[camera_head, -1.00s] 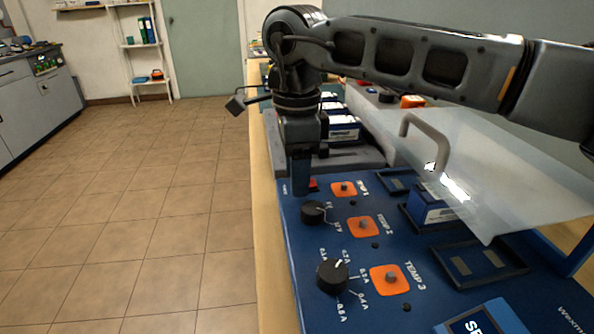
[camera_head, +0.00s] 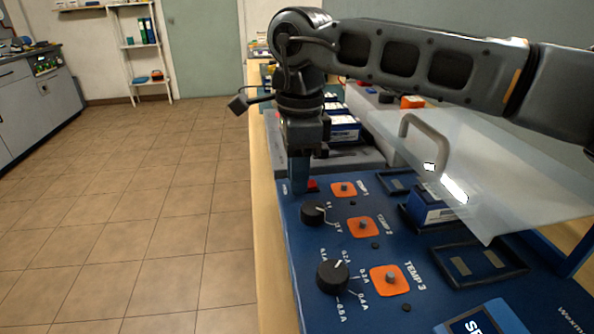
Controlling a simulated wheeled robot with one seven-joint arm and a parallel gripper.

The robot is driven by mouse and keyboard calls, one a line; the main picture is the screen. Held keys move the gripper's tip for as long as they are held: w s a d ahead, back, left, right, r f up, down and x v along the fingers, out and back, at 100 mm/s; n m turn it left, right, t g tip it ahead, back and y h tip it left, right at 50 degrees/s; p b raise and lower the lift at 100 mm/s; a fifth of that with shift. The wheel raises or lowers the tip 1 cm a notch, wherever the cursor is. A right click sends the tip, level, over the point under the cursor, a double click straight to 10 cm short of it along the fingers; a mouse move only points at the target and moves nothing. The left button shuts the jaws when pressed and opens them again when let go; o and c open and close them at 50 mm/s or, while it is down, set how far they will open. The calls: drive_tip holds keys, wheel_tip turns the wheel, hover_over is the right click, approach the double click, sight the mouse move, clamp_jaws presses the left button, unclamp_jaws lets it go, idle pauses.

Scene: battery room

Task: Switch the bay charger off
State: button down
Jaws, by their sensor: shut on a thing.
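The blue charger panel (camera_head: 290,226) lies at the lower right. It carries black knobs (camera_head: 332,277), orange TEMP squares (camera_head: 361,227) and a small red part (camera_head: 312,186) that looks like a switch at its far left corner. My gripper (camera_head: 299,186) points down at that corner, just left of the red part. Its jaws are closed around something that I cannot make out. A narrow blue piece shows at their lower end. Whether it touches the panel or the red part is unclear. The switch's position cannot be read.
A clear sloping cover (camera_head: 490,180) with a grey handle (camera_head: 428,135) stands over the panel's right part. A blue battery pack (camera_head: 428,205) sits under it, near dark empty trays (camera_head: 482,268). More packs (camera_head: 343,128) stand behind my gripper. The tiled floor at left is clear.

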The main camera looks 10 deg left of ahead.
sight(313, 182)
drive_tip(key=shift+d+y, duration=0.35)
drive_tip(key=shift+y, duration=0.55)
drive_tip(key=shift+r+g+y, duration=0.15)
drive_tip(key=shift+g+y, duration=0.15)
drive_tip(key=c, duration=0.9)
unclamp_jaws()
drive_tip(key=shift+w, duration=0.1)
drive_tip(key=shift+v, duration=3.9)
drive_tip(key=shift+r, duration=0.1)
